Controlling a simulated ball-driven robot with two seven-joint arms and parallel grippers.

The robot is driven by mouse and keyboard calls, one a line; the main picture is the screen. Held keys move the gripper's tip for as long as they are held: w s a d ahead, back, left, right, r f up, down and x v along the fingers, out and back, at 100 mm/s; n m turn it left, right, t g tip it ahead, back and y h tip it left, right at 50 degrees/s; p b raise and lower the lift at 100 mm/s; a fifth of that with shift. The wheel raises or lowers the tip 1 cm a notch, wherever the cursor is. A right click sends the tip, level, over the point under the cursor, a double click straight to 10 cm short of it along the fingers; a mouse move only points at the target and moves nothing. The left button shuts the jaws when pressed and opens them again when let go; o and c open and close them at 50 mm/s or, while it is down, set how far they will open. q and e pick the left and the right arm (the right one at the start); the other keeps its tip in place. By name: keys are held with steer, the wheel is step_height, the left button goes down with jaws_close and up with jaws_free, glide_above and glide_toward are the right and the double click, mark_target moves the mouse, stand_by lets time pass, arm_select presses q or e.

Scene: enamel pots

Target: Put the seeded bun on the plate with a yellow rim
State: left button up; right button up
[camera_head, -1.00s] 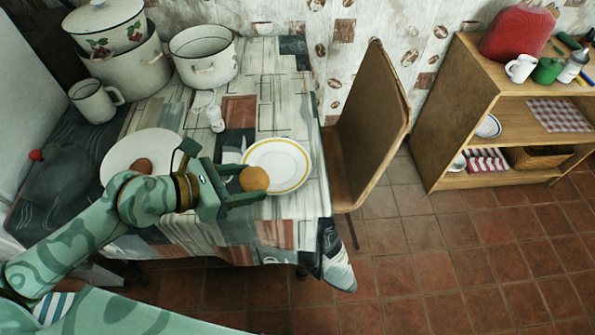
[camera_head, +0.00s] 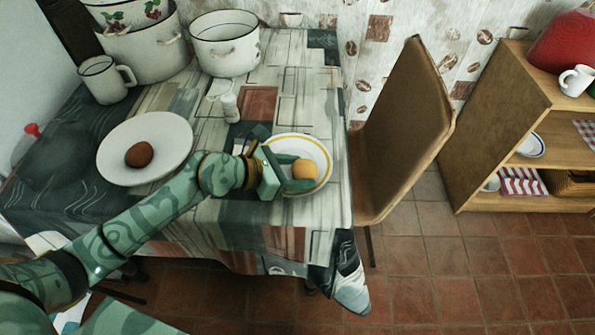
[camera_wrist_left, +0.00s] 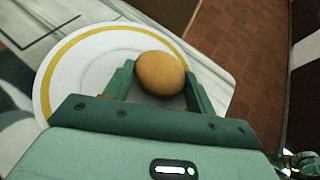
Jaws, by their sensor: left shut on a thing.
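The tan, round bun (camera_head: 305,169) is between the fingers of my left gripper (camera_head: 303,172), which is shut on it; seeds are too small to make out. The plate with a yellow rim (camera_head: 322,149) lies near the table's right edge, and the bun is over its front part. In the left wrist view the bun (camera_wrist_left: 160,73) sits between the fingers, in front of the plate (camera_wrist_left: 75,70). I cannot tell whether the bun touches the plate. Part of the plate is hidden by the gripper.
A plain white plate (camera_head: 118,134) with a brown, round food item (camera_head: 139,154) stands to the left. A white shaker (camera_head: 230,107), a mug (camera_head: 105,80) and enamel pots (camera_head: 226,45) stand farther back. A chair (camera_head: 408,125) stands at the table's right side.

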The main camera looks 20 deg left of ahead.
arm_select(q)
steer(key=shift+r, duration=0.2)
steer(key=shift+f, duration=0.4)
steer(key=o, duration=0.5)
steer(key=shift+s+f, duration=0.1)
steer(key=shift+r, duration=0.2)
steer(key=p+v, duration=0.3)
steer(key=v, duration=0.8)
steer(key=shift+r, duration=0.25)
steer(key=shift+s+a+r+p, duration=0.2)
steer(key=shift+s+a+p, duration=0.1)
steer(key=shift+a, duration=0.05)
arm_select(e)
steer(key=r, duration=0.1)
steer(key=w+r, duration=0.1)
steer(key=r, duration=0.1)
steer(key=shift+w+a+r, duration=0.1)
steer(key=shift+w, duration=0.2)
